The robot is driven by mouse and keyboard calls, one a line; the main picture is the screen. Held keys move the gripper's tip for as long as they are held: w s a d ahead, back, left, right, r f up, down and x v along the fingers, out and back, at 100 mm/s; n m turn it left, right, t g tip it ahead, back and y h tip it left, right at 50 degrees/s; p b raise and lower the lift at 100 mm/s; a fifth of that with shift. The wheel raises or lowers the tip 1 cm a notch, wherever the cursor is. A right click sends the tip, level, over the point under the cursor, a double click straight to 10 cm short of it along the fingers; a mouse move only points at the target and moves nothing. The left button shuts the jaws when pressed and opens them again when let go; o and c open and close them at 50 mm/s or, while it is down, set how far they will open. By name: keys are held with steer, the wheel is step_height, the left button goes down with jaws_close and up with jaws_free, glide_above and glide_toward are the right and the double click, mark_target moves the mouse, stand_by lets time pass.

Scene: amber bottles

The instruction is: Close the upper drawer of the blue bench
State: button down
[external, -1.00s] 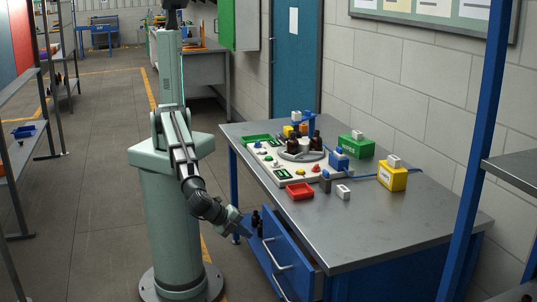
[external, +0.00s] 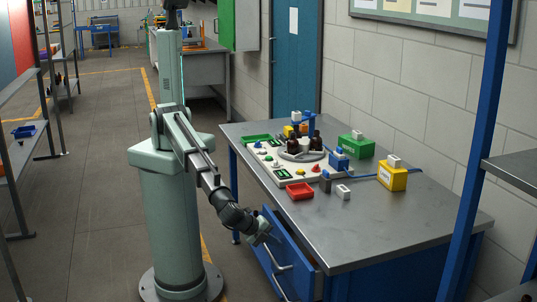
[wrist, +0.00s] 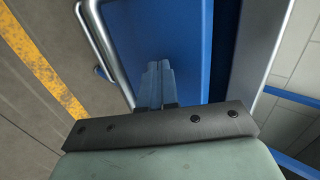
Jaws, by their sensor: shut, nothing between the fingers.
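The blue bench (external: 385,268) has a grey top and blue drawers on its left side. The upper drawer (external: 284,240) shows its blue front and a metal handle (external: 281,262); it appears to stand out from the bench, but how far is hard to tell. My gripper (external: 268,237) is at the far upper part of this drawer, below the benchtop. In the wrist view my gripper (wrist: 159,66) is shut and empty, its fingers over the blue drawer surface (wrist: 185,30), to the right of the handle (wrist: 100,35). Contact cannot be told.
A second handle (wrist: 101,73) shows lower down. The benchtop (external: 400,222) carries a white station with amber bottles (external: 294,142), a red tray (external: 299,191), and green and yellow boxes (external: 392,178). The floor (external: 105,150) left of my base is clear.

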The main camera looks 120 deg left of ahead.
mark_target(282, 235)
stand_by(0.3)
steer(key=shift+w+a, duration=1.7)
